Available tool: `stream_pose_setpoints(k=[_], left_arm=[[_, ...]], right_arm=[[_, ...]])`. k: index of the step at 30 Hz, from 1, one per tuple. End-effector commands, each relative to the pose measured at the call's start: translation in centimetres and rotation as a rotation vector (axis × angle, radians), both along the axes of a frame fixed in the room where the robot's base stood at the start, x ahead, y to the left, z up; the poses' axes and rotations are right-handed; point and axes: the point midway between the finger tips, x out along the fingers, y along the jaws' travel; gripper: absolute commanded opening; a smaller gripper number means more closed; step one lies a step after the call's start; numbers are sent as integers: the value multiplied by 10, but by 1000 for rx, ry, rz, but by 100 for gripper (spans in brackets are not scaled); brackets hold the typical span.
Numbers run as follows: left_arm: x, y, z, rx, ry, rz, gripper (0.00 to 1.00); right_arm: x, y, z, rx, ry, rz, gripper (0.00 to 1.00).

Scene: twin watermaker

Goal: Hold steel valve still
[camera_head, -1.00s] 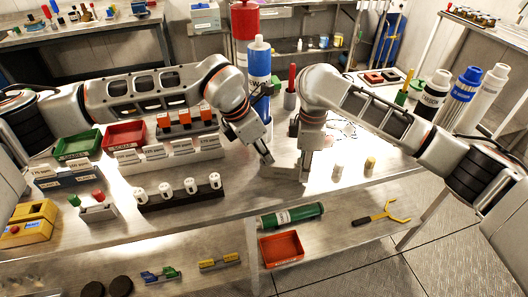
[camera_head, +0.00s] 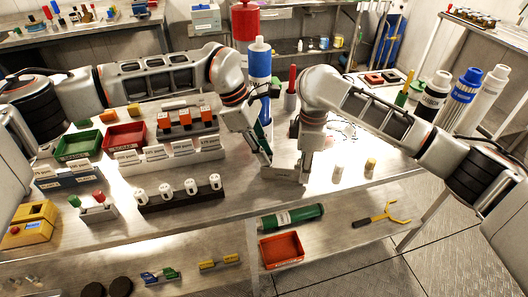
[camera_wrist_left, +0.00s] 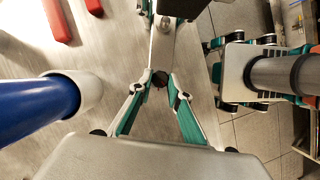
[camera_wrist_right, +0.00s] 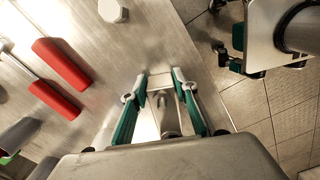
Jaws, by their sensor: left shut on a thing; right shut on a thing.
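The steel valve (camera_head: 284,174) is a grey metal piece at the front middle of the bench, between my two grippers. My left gripper (camera_head: 265,157) is shut on it from the left. In the left wrist view the left fingers (camera_wrist_left: 160,80) converge at a dark round spot at the end of the grey metal body (camera_wrist_left: 164,45). My right gripper (camera_head: 304,172) is shut on the valve's right side. In the right wrist view the right fingers (camera_wrist_right: 161,83) straddle a grey metal part (camera_wrist_right: 168,112). The fingers hide much of the valve.
A blue cartridge (camera_head: 260,62) stands behind the valve. Two small cylinders (camera_head: 338,172) (camera_head: 370,164) stand right of my right gripper. A black rack with white pieces (camera_head: 180,198) lies to the left. Below, the lower shelf holds a green cylinder (camera_head: 291,216) and an orange tray (camera_head: 281,250).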

Motion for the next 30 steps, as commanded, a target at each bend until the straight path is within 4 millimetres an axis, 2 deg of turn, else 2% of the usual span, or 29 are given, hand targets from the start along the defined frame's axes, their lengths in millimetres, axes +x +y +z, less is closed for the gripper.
stream_pose_setpoints(k=[15,21,30], left_arm=[[5,-1,-1,5,1,-460,0],[5,-2,-1,6,0,-587,0],[6,-2,-1,4,-1,-686,0]], right_arm=[[1,-1,0,-1,-1,-1,0],[1,-1,0,-1,-1,-1,0],[1,-1,0,-2,-1,0,0]])
